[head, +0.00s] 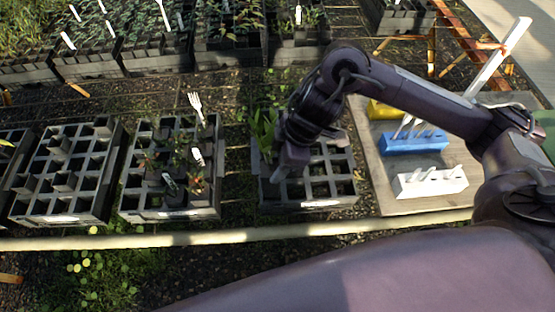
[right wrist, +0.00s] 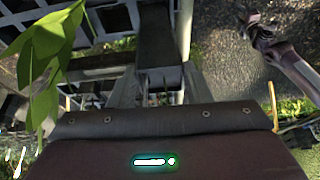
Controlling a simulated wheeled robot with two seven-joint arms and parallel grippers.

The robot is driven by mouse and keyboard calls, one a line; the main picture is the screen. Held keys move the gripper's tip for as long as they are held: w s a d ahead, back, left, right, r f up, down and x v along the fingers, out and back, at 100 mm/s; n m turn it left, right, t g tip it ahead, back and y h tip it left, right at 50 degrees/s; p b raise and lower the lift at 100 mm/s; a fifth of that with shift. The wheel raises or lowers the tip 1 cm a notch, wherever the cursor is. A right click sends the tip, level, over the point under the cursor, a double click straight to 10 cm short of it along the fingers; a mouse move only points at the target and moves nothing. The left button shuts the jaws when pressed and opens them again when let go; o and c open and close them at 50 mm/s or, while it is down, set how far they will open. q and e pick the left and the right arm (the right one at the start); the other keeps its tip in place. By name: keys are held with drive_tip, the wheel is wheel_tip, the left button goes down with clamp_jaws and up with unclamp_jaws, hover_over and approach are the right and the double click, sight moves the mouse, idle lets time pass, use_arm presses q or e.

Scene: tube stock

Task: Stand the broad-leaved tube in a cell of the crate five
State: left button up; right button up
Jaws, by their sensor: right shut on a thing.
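My right gripper (head: 285,172) reaches down over the near left part of a grey crate (head: 330,180). I cannot read a number on this crate. Broad green leaves (head: 264,130) stand just beyond and left of the gripper; they show large in the right wrist view (right wrist: 45,70). The gripper (right wrist: 158,92) is shut, with a dark square tube body (right wrist: 160,42) in line with its fingers. The arm covers most of the tube in the head view, so I cannot tell how deep it sits in a cell.
Beside the crate, a board (head: 385,185) carries a blue block (head: 413,144), a white block (head: 430,183) and a yellow block (head: 382,110). A planted crate (head: 170,212) stands left, with white labels. A pale rail (head: 230,238) runs in front.

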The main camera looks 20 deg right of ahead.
drive_tip(key=shift+f+b, duration=2.6)
drive_tip(key=shift+f, duration=2.3)
drive_tip(key=o, duration=1.5)
drive_tip(key=shift+c, duration=0.2)
drive_tip(key=v, duration=0.7)
drive_tip(key=shift+r, duration=0.4)
